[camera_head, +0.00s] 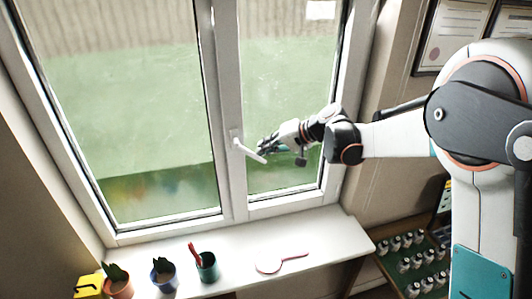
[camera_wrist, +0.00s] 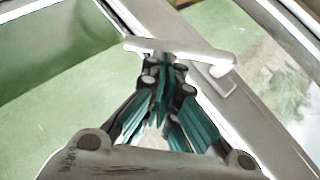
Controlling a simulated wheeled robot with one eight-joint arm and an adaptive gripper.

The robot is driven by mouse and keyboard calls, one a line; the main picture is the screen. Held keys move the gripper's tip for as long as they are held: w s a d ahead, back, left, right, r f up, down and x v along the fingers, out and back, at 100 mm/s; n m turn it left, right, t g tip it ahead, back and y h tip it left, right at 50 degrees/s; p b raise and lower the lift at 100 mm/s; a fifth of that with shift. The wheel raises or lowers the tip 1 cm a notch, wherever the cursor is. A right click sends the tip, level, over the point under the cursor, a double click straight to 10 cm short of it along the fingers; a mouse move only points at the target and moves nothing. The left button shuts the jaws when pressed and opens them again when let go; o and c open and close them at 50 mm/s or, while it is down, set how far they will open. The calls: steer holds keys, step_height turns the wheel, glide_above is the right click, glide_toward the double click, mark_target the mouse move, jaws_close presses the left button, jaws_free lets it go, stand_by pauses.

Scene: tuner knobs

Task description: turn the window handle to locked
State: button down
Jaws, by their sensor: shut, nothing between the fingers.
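The white window handle (camera_head: 250,151) is mounted on the middle frame post of the window. Its lever slants down to the right in the head view. In the wrist view the handle (camera_wrist: 195,48) lies across the picture just beyond my fingertips, with its base plate at right. My gripper (camera_head: 262,148) is beside the lever, on its right side. In the wrist view my gripper (camera_wrist: 166,68) has its fingertips together at the lever, with nothing between them. Whether they touch the lever I cannot tell.
The white sill (camera_head: 325,232) below holds a hand mirror (camera_head: 270,265), a green cup (camera_head: 208,268) with red-handled items, potted plants (camera_head: 164,274) and a yellow object (camera_head: 88,287). A rack of small bottles (camera_head: 412,262) stands at lower right. The space in front of the panes is clear.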

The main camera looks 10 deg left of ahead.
mark_target(263, 159)
steer(key=f+y+b, duration=0.1)
steer(key=f+b, duration=0.1)
steer(key=shift+a+f+m+b, duration=0.2)
steer(key=shift+m+b, duration=0.1)
steer(key=shift+m, duration=0.1)
steer(key=f+y+b, duration=0.1)
steer(key=b, duration=0.1)
steer(key=a+m+y+b, duration=0.1)
steer(key=shift+s+f+g+y+b, duration=0.3)
steer(key=shift+s+f+y+b, duration=0.05)
steer(key=shift+y+b, duration=0.05)
steer(key=shift+s+a+f+m+y+b, duration=0.35)
steer(key=shift+a+y+b, duration=0.25)
steer(key=shift+b, duration=0.4)
steer(key=shift+s+a+f+m+y+b, duration=0.2)
steer(key=shift+a+f+m+y+b, duration=0.3)
steer(key=shift+b, duration=0.5)
steer(key=shift+a+r, duration=0.1)
